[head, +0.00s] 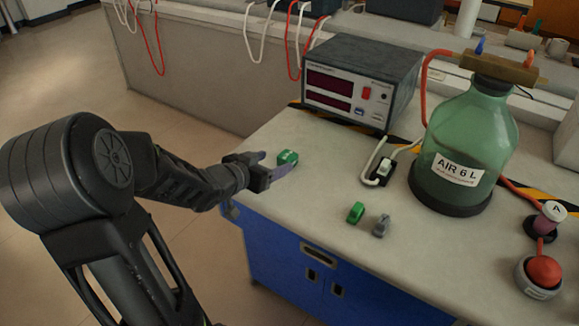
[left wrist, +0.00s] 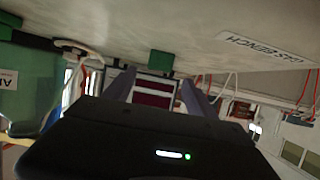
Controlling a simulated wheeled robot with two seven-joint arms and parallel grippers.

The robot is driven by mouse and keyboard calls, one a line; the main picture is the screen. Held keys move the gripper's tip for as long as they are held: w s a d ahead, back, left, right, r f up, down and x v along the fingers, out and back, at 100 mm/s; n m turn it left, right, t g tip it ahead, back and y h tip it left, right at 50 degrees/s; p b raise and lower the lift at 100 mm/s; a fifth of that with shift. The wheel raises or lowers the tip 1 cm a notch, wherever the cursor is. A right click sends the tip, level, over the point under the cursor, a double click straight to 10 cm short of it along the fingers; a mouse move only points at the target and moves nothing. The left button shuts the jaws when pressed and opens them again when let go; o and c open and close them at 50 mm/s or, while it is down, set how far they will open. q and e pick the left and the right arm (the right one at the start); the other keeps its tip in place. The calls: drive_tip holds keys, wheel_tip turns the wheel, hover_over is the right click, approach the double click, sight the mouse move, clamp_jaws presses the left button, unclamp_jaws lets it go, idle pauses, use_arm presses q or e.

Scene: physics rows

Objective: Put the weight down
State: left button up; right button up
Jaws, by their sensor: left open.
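A small green block-like weight (head: 287,157) with a pale mark on top sits on the bench near its left edge. It also shows in the left wrist view (left wrist: 161,62), where the picture is upside down and the bench is at the top. My left gripper (head: 274,162) is open, its fingers pointing at the weight. In the left wrist view the weight shows between the two spread fingers (left wrist: 158,88), near their tips. I cannot tell whether a finger touches it. My right gripper is not in view.
Another green piece (head: 356,212) and a grey piece (head: 381,227) stand nearer the bench front.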

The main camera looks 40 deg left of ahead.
sight(287, 156)
use_arm(q)
drive_tip(key=shift+s+d, duration=0.1)
drive_tip(key=shift+d, duration=0.1)
drive_tip(key=shift+a, duration=0.2)
drive_tip(key=shift+b+x, duration=0.3)
drive_tip(key=shift+x, duration=0.8)
drive_tip(key=shift+d, duration=0.1)
drive_tip(key=b+x, duration=0.1)
drive_tip(key=x, duration=0.4)
drive_tip(key=shift+w, duration=0.35)
drive_tip(key=shift+r, duration=0.1)
